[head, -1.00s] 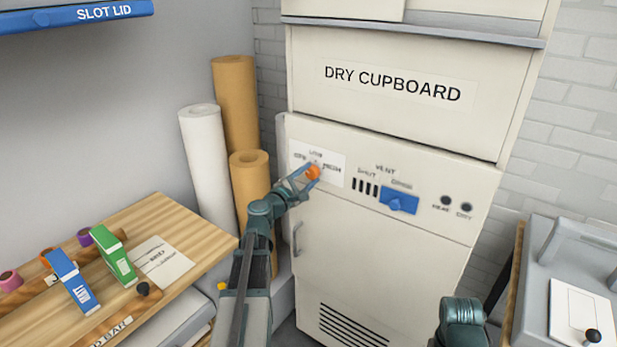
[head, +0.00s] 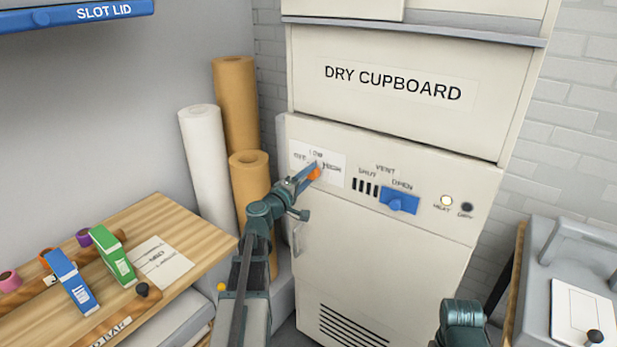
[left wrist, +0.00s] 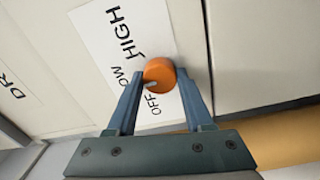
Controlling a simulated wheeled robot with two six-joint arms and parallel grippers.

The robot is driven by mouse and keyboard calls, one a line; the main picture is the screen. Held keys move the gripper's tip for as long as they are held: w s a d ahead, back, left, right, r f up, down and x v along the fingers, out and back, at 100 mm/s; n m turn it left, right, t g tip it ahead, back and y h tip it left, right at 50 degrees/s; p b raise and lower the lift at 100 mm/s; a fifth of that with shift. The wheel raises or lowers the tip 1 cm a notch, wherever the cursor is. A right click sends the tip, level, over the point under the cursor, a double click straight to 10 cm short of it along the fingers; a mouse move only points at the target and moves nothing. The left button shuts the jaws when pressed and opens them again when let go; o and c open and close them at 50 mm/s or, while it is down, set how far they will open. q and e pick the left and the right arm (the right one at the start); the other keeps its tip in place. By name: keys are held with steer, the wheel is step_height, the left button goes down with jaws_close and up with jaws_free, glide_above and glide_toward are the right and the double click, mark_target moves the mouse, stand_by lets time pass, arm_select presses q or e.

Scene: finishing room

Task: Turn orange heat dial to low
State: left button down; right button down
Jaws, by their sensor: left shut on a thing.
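The orange heat dial (head: 315,174) sits on a white label marked OFF, LOW and HIGH, on the front of the dry cupboard (head: 395,255). In the left wrist view the dial (left wrist: 160,71) is between the fingertips of my left gripper (left wrist: 160,82). The left gripper is shut on it. A pale pointer mark on the dial faces the OFF and LOW side of the label, but I cannot tell exactly which word it meets. In the head view my left gripper (head: 308,175) partly covers the dial. My right gripper is out of view; only part of that arm shows.
The round heat lamp (head: 446,200) is lit; the dry lamp (head: 467,207) is dark. A blue vent slider (head: 399,201) sits right of the dial, at the OPEN side. Paper rolls (head: 207,165) stand left of the cupboard. A wooden bench (head: 190,235) is at left.

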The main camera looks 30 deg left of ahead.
arm_select(q)
steer(key=shift+m, duration=0.4)
steer(key=shift+c, duration=1.4)
jaws_free()
steer(key=s, duration=1.3)
steer(key=shift+s+a+f, duration=0.25)
steer(key=shift+s+a, duration=0.15)
